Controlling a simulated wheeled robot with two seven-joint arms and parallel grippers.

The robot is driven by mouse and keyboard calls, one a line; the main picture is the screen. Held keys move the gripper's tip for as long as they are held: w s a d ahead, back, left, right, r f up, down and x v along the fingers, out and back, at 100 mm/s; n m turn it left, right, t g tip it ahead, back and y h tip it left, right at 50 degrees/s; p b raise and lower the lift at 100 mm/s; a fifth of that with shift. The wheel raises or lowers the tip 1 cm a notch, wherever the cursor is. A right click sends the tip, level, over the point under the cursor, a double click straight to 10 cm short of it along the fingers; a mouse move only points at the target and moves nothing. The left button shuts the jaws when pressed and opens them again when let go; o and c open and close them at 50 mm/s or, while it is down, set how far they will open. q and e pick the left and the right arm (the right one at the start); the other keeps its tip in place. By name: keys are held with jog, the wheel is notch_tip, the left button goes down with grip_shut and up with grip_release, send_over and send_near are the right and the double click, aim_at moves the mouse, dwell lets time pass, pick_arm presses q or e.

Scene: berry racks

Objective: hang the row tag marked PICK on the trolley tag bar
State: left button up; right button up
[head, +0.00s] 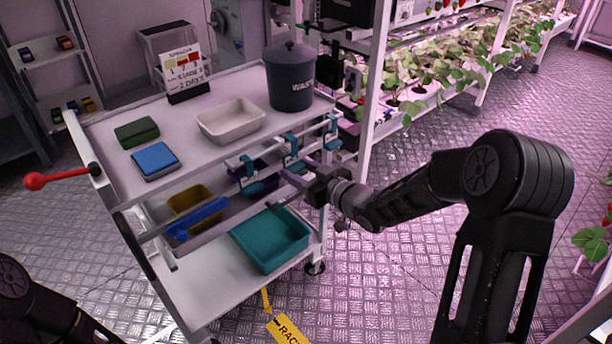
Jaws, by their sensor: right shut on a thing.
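The white trolley (95,152) stands left of centre. Teal clips or hooks (291,146) show along its right side, where the tag bar appears to run. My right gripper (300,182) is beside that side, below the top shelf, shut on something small. A pale purple edge shows at its fingers, but I cannot tell whether it is the row tag. The word PICK is not readable anywhere. My left gripper is out of view.
The top shelf holds a grey waste bin (291,80), a white tray (232,121), a blue box (155,160), a green block (137,132) and a sign (184,72). A teal tray (270,240) sits below.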

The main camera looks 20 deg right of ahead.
jog(key=shift+r+x, duration=0.15)
jog(key=shift+x, duration=0.6)
jog(key=shift+r+x, duration=0.15)
jog(key=shift+x, duration=0.6)
jog(key=shift+f+b, duration=0.75)
jog(key=o, duration=1.3)
jog(key=shift+o, duration=0.2)
jog(key=shift+s, duration=0.15)
jog(key=v, duration=0.7)
jog(key=shift+s+p, duration=0.3)
jog(key=shift+p, duration=0.1)
jog(key=shift+d, duration=0.1)
